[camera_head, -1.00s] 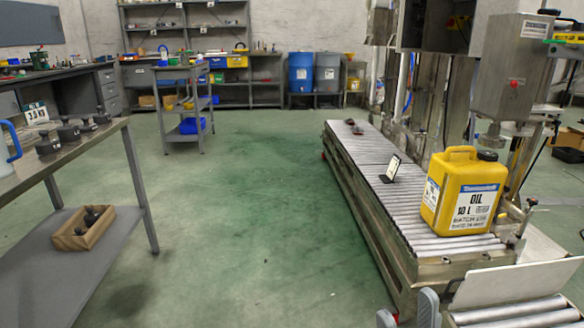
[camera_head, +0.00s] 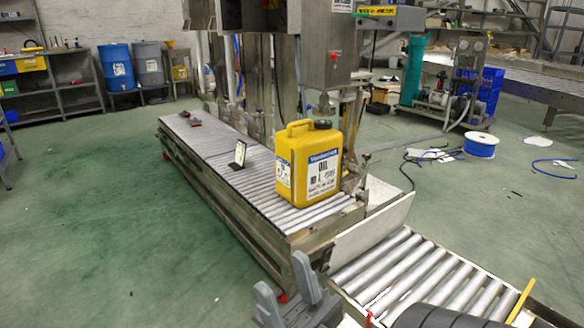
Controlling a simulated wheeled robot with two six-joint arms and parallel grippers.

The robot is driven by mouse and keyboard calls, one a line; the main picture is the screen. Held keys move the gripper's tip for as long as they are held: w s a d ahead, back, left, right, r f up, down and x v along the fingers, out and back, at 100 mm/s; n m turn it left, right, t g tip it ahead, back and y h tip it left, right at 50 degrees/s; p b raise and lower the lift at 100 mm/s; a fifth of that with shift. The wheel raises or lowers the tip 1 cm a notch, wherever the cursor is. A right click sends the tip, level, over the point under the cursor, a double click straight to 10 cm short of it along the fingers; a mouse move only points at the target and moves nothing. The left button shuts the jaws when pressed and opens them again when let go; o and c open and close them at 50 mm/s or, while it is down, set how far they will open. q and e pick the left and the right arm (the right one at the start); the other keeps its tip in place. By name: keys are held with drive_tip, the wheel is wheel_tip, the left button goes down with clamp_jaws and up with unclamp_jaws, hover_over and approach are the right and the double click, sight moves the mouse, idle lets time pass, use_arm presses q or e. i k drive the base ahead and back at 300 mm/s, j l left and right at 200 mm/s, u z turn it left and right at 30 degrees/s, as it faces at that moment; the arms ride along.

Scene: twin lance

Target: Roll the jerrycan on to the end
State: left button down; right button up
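The yellow jerrycan (camera_head: 310,178) stands upright on the near end of the long roller conveyor (camera_head: 215,165), its oil label facing me and its dark cap on top. A shorter roller section (camera_head: 425,275) lies in front at the lower right. A pale flat plate (camera_head: 370,236) stands between the two conveyors. My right gripper (camera_head: 290,289) is at the bottom edge, in front of the conveyor's near end. Its two grey fingers are apart with nothing seen between them, well clear of the jerrycan. My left gripper is not in view.
A small dark-framed sign (camera_head: 238,155) stands on the rollers behind the jerrycan. A steel filling machine (camera_head: 328,65) rises beside the conveyor. A yellow bar (camera_head: 519,301) crosses the near rollers' right side. A cable spool (camera_head: 481,144) is on the floor behind. The left floor is clear.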

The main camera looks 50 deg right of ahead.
sight(308, 159)
drive_tip(key=i+z, duration=0.3)
drive_tip(key=i, duration=0.3)
drive_tip(key=i+j+z, duration=0.1)
drive_tip(key=i, duration=1.15)
drive_tip(key=i+z, duration=0.3)
drive_tip(key=i+j+z, duration=0.1)
drive_tip(key=i+z, duration=0.15)
